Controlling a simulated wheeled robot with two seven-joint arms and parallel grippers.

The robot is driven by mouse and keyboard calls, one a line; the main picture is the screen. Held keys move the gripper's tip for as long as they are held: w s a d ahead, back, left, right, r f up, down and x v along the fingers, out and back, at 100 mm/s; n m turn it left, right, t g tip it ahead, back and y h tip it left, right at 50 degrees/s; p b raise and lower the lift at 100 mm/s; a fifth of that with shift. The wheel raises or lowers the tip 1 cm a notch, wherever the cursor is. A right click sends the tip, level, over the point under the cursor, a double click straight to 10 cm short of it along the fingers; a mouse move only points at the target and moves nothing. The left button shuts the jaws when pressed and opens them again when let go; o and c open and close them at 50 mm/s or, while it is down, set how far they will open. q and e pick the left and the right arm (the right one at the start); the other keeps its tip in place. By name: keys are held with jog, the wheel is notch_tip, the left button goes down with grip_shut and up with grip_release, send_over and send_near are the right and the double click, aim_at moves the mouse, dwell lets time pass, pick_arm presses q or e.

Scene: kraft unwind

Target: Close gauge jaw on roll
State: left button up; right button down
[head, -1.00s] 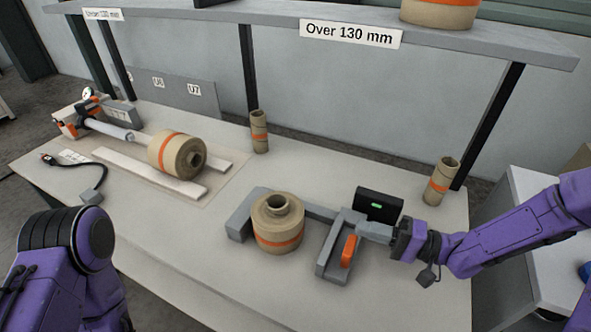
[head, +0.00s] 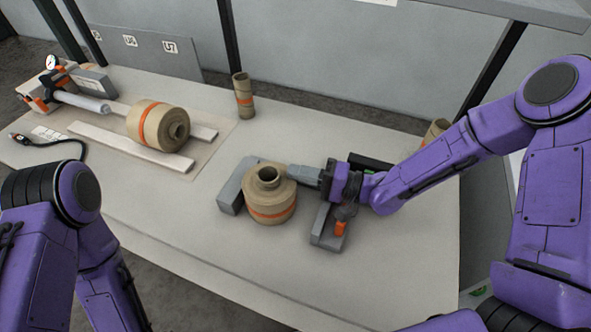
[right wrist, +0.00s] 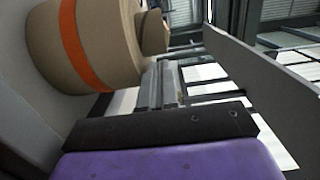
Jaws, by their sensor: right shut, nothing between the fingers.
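A tan paper roll (head: 268,205) with an orange stripe stands upright in the grey gauge, beside its fixed jaw (head: 230,188). The gauge's movable jaw (head: 322,238), with an orange handle (head: 341,229), stands to the right, apart from the roll. My right gripper (head: 292,172) is shut and empty, its tips at the roll's upper right side; I cannot tell whether they touch it. The right wrist view shows the shut fingers (right wrist: 160,85) beside the striped roll (right wrist: 90,45). My arm partly hides the gauge's beam and movable jaw. My left gripper is out of view.
A dark display box (head: 370,163) stands behind my right gripper, partly hidden. A tan tube (head: 243,95) stands at the back and another (head: 436,130) at the right. The front table is clear.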

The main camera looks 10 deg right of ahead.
aim_at(280, 177)
jog(key=shift+s+a, duration=0.2)
jog(key=shift+a, duration=0.35)
jog(key=shift+s+a, duration=0.45)
jog(key=shift+a, duration=0.35)
jog(key=shift+r, duration=0.1)
jog(key=shift+r, duration=0.1)
